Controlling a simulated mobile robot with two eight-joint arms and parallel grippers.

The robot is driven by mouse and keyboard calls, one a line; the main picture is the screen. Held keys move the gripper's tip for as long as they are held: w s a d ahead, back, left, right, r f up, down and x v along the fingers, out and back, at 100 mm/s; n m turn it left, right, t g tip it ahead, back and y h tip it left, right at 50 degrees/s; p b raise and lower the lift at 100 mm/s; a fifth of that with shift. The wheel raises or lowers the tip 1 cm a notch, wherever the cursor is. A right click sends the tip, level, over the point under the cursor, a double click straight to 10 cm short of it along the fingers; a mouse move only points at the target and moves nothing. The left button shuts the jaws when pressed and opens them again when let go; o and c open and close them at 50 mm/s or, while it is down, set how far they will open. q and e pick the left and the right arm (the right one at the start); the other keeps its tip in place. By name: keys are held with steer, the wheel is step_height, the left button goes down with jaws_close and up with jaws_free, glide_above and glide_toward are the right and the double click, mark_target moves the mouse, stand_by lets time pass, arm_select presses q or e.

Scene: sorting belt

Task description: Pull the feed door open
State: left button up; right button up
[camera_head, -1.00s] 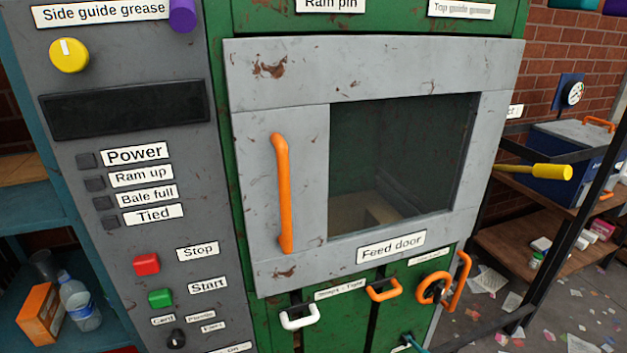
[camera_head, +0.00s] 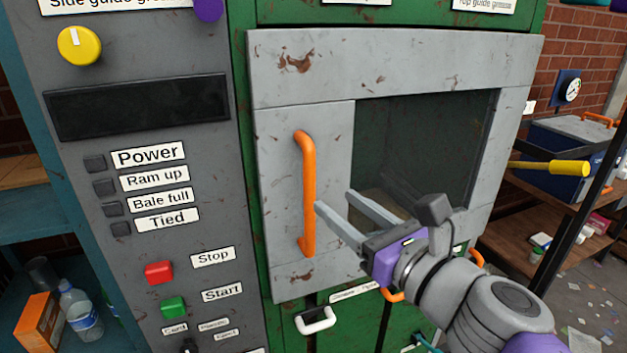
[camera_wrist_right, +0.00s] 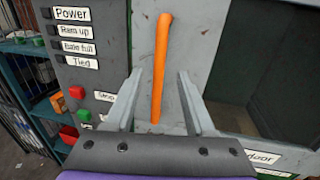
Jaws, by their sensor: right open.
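The grey feed door (camera_head: 400,68) with its dark window is shut in the green machine front. Its vertical orange handle (camera_head: 307,195) is on the door's left side. My right gripper (camera_head: 335,208) is open, just right of the handle's lower half in the head view, its arm covering the door's lower right. In the right wrist view the orange handle (camera_wrist_right: 160,65) stands upright, with its lower end seen between the two open fingers (camera_wrist_right: 157,88). I cannot tell whether a finger touches it. My left gripper is not in view.
A grey control panel (camera_head: 60,200) with a yellow knob, a red button and a green button is left of the door. A white handle (camera_head: 316,322) sits below the door. A yellow-ended lever (camera_head: 568,167) juts out at the right.

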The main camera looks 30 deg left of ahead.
mark_target(313, 184)
steer(key=x, duration=0.9)
steer(key=shift+f+p, duration=0.1)
steer(key=shift+p, duration=0.3)
jaws_close()
stand_by(0.8)
